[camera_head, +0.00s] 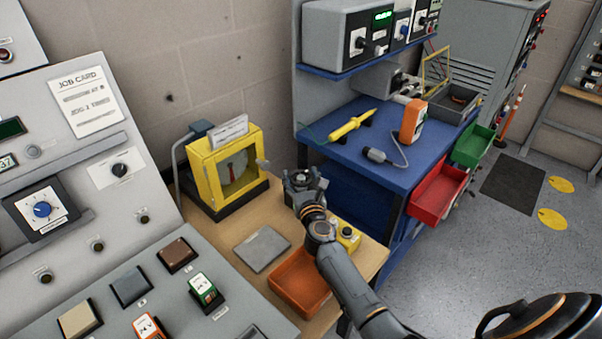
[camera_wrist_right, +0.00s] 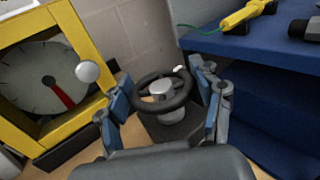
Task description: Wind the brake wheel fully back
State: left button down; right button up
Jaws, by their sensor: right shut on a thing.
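The brake wheel (camera_wrist_right: 148,105) is a dark ring with spokes and a pale grey hub, on a dark grey base, in the right wrist view. My right gripper (camera_wrist_right: 160,95) has a blue-padded finger on either side of the wheel and is shut on it. In the head view my right gripper (camera_head: 304,184) is over the wooden bench, right of the yellow-framed box, and hides most of the wheel. The box (camera_head: 225,170) holds a dial (camera_wrist_right: 45,80) with a red needle pointing down and right in the wrist view. My left gripper is not in view.
A pale knob (camera_wrist_right: 88,71) sticks out from the box's frame near my left-hand finger. An orange tray (camera_head: 300,283), a grey plate (camera_head: 262,249) and a yellow button box (camera_head: 347,236) are near my arm. The blue workbench (camera_head: 345,150) stands close on the right.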

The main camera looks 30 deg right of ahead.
aim_at(301, 176)
jog(key=n+y, duration=0.2)
jog(key=y, duration=0.2)
jog(key=shift+d+n+t, duration=0.15)
jog(key=shift+n+t, duration=0.25)
jog(key=shift+n+y+b, duration=0.75)
jog(key=shift+n+y, duration=0.85)
jog(key=shift+y, duration=1)
jog(key=shift+r+g+y, duration=0.1)
jog(key=shift+g+y, duration=0.2)
jog(key=o, duration=1.2)
jog(key=shift+c, duration=0.2)
jog(key=shift+r, duration=4.95)
jog(key=shift+f, duration=0.1)
